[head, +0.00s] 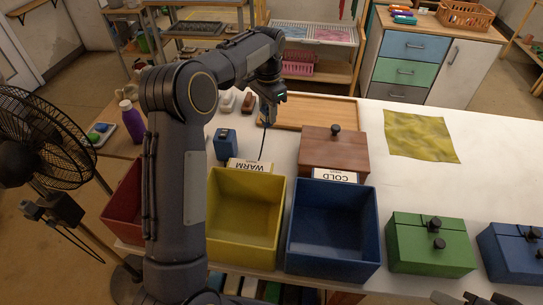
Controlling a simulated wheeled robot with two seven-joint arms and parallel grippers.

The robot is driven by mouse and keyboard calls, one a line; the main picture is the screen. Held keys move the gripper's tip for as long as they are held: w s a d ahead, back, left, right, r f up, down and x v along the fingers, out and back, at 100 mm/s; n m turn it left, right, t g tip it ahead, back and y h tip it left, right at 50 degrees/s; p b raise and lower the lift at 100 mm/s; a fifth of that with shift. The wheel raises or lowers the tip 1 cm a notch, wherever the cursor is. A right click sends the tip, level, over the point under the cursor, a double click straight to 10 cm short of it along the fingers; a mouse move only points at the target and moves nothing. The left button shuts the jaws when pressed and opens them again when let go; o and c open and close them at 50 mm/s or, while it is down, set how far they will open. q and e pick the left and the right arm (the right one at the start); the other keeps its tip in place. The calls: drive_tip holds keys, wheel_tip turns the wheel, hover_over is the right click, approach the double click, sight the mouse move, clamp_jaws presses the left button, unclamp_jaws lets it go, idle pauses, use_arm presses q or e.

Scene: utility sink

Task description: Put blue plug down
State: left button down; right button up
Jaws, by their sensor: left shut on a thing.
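My left gripper (268,112) is over the white table, between a small blue block-like object and the wooden tray. It is shut on the blue plug. The plug's body is too small and too covered by the fingers to make out. A thin dark cord (263,143) hangs below the gripper toward the WARM label. The small blue block-like object (225,145) stands on the table to the left of the cord.
A yellow bin (243,247) labelled WARM and a blue bin (333,265) labelled COLD stand in front. A brown wooden box (334,152) with a knob and a wooden tray (310,111) lie beyond. A yellow cloth (420,135) lies right. Bare tabletop (395,185) surrounds it.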

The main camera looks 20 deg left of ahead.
sight(267, 126)
use_arm(q)
drive_tip(key=shift+s+f+b, duration=0.25)
drive_tip(key=shift+f+b, duration=0.05)
drive_tip(key=shift+f, duration=0.3)
wheel_tip(267, 126, down, 4)
drive_tip(key=shift+f+b, duration=0.1)
drive_tip(key=shift+b, duration=1.1)
wheel_tip(267, 126, down, 9)
drive_tip(key=shift+s+p, duration=0.15)
drive_tip(key=shift+p, duration=0.55)
drive_tip(key=shift+f, duration=0.35)
drive_tip(key=shift+f, duration=0.15)
drive_tip(key=c, duration=1.1)
unclamp_jaws()
drive_tip(key=shift+o, duration=0.2)
